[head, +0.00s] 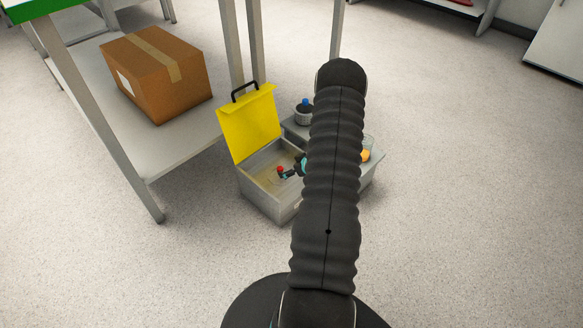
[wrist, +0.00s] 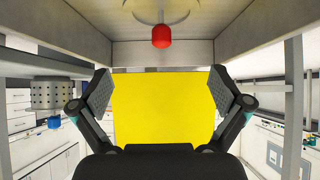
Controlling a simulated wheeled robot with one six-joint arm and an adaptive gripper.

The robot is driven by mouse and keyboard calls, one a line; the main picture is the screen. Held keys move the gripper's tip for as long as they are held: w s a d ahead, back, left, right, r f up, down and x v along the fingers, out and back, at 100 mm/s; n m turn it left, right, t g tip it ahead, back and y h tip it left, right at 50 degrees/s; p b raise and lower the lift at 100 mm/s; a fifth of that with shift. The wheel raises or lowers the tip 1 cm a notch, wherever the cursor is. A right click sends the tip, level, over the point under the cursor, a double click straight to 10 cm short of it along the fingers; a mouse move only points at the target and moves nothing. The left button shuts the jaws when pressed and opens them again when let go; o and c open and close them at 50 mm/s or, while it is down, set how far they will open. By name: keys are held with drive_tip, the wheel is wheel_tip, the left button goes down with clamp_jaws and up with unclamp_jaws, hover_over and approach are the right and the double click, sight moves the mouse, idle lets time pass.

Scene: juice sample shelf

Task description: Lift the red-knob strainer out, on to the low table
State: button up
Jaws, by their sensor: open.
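The red knob (head: 280,169) of the strainer shows inside the open grey box (head: 262,203). In the wrist view, which looks upside down, the red knob (wrist: 161,36) is at top centre, with part of a pale round strainer top (wrist: 180,12) behind it. My gripper (head: 288,174) is over the box, close to the knob. Its fingers (wrist: 160,85) are spread wide, with nothing held between them. The knob lines up with the middle of the gap. The low grey table (head: 376,164) stands behind the box, partly hidden by my arm.
The yellow lid (head: 249,124) stands open at the box's back left. A blue-knob strainer (head: 304,114) and a glass with orange juice (head: 366,152) stand on the low table. A shelf table (head: 185,160) with a cardboard box (head: 157,75) is at left.

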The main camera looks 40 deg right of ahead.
sight(282, 170)
drive_tip(key=shift+s+f, duration=0.15)
drive_tip(key=shift+f, duration=0.25)
drive_tip(key=shift+w+a+f+b, duration=0.1)
drive_tip(key=shift+w+f+b, duration=0.25)
drive_tip(key=shift+f+b, duration=0.1)
drive_tip(key=b+x, duration=0.3)
drive_tip(key=x, duration=0.3)
drive_tip(key=shift+b+x, duration=0.5)
drive_tip(key=shift+x, duration=0.35)
drive_tip(key=shift+w, duration=0.1)
drive_tip(key=shift+r, duration=0.1)
clamp_jaws()
